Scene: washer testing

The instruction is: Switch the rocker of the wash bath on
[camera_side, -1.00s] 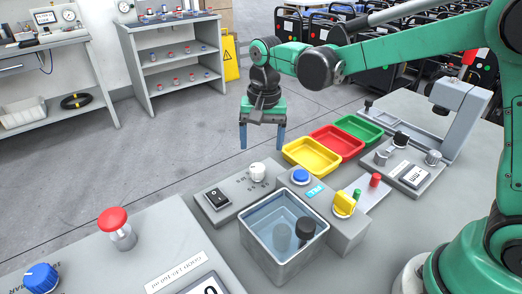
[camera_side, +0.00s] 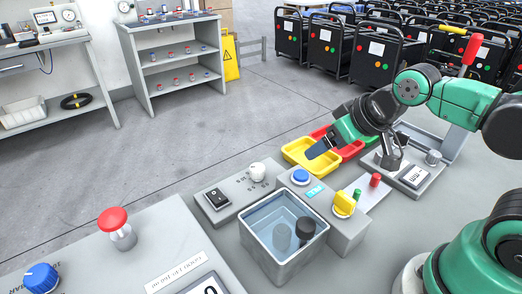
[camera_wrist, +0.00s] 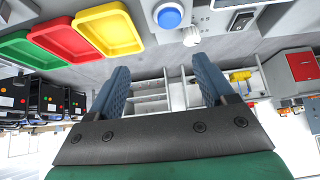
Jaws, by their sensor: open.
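The wash bath (camera_side: 247,238) is an open grey square tank of clear water with two dark cylinders in it. Its black rocker (camera_side: 217,197) sits on the grey panel behind the tank's left side, left of a white knob (camera_side: 257,171). The rocker's on or off position is too small to tell. My gripper (camera_side: 312,154) is tilted in front of the yellow tray, to the right of and well apart from the rocker. In the wrist view my gripper (camera_wrist: 160,80) is open and empty, with both blue fingers spread. The dark rocker (camera_wrist: 243,20) shows at that view's upper right.
A blue button (camera_side: 300,176) and a yellow knob (camera_side: 344,203) stand by the bath. Yellow (camera_side: 292,158), red and green trays lie behind. A red mushroom button (camera_side: 113,218) and a blue knob (camera_side: 41,277) are at front left. Space above the rocker is clear.

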